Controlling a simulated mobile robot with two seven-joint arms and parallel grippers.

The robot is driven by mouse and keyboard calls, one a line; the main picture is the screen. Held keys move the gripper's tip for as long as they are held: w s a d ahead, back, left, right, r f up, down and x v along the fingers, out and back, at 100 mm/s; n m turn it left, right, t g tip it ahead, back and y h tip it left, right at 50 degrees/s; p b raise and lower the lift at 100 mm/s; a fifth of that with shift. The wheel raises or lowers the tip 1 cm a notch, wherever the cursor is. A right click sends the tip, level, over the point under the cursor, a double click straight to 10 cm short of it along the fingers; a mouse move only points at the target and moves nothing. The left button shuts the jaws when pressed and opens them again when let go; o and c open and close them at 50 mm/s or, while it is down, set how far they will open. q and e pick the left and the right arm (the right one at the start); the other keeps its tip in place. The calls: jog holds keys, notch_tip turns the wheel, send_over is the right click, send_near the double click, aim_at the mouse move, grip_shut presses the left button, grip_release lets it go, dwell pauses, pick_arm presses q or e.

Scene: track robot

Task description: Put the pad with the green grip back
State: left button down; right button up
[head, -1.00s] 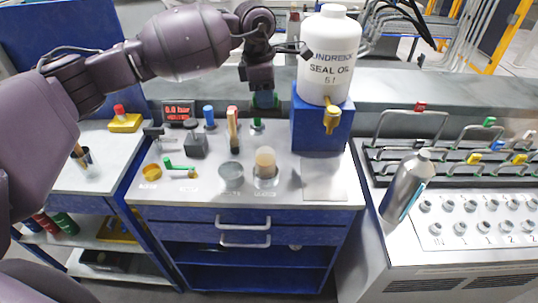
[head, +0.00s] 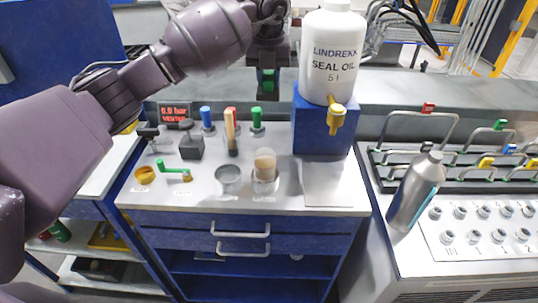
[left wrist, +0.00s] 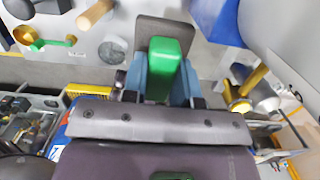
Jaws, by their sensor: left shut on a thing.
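My left gripper (head: 267,84) is shut on the green grip of the pad (head: 268,76), above the back of the worktop and left of the seal oil bottle. In the left wrist view the green grip (left wrist: 165,68) sits between the two blue-grey fingers (left wrist: 163,82), and the dark flat pad plate (left wrist: 163,30) shows beyond it. A separate green-topped piece (head: 257,117) stands at the back of the worktop, below the gripper, beside a blue-topped piece (head: 206,115) and a red-topped one. My right gripper is not in view.
The white seal oil bottle (head: 333,50) stands on a blue block (head: 312,130) with a brass tap. A silver bottle (head: 415,190) stands at the right bench.

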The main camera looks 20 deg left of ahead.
pick_arm(q)
notch_tip(320, 180, down, 20)
jog(key=shift+r+b, duration=0.1)
jog(key=shift+b, duration=0.85)
jog(key=shift+f, duration=0.2)
jog(key=c, duration=0.9)
grip_release()
